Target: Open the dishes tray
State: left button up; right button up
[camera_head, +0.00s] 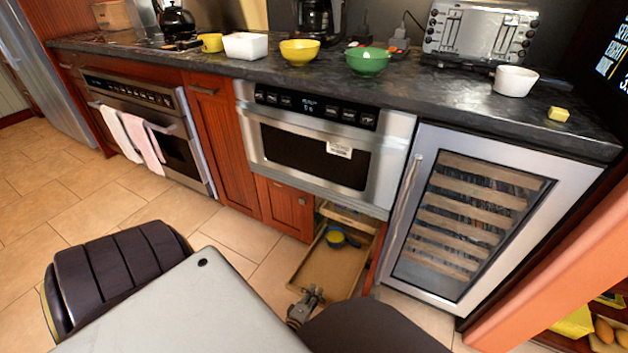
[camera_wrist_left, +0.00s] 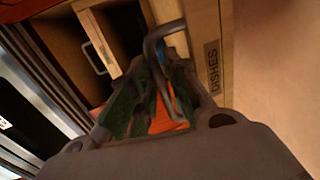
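The dishes tray (camera_head: 318,272) is a light wooden pull-out under the microwave. It stands well out from the cabinet, over the floor, with a blue and yellow dish (camera_head: 336,238) inside. In the left wrist view its front carries a "DISHES" label (camera_wrist_left: 213,68) and a grey bar handle (camera_wrist_left: 163,32). My left gripper (camera_head: 305,300) is at the tray's near end. In the wrist view its fingers (camera_wrist_left: 160,100) are around the handle and look closed on it; the exact contact is partly hidden. My right gripper is not in view.
A second wooden tray (camera_head: 347,215) sits above, under the microwave (camera_head: 320,145). A wine cooler (camera_head: 465,225) is right of the tray, and a red cabinet door (camera_head: 286,206) is left. The tiled floor (camera_head: 240,235) left of the tray is clear. Bowls stand on the dark counter (camera_head: 430,95).

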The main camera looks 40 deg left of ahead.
pick_arm(q)
jog(key=shift+w+r, duration=0.15)
jog(key=shift+r, duration=1.2)
jog(key=o, duration=1)
notch_tip(320, 180, up, 2)
jog(key=shift+w+a+r, duration=0.15)
jog(key=shift+r, duration=0.1)
jog(key=shift+c, duration=0.2)
jog(key=o, duration=0.5)
jog(key=shift+r, duration=1.35)
jog(key=shift+c, duration=0.2)
jog(key=shift+a+r, duration=0.1)
jog(key=shift+r, duration=0.8)
jog(key=c, duration=0.5)
jog(key=shift+s+d+r, duration=0.15)
jog(key=shift+s+d, duration=0.05)
jog(key=shift+s, duration=0.1)
jog(key=c, duration=0.9)
jog(key=shift+c, duration=0.2)
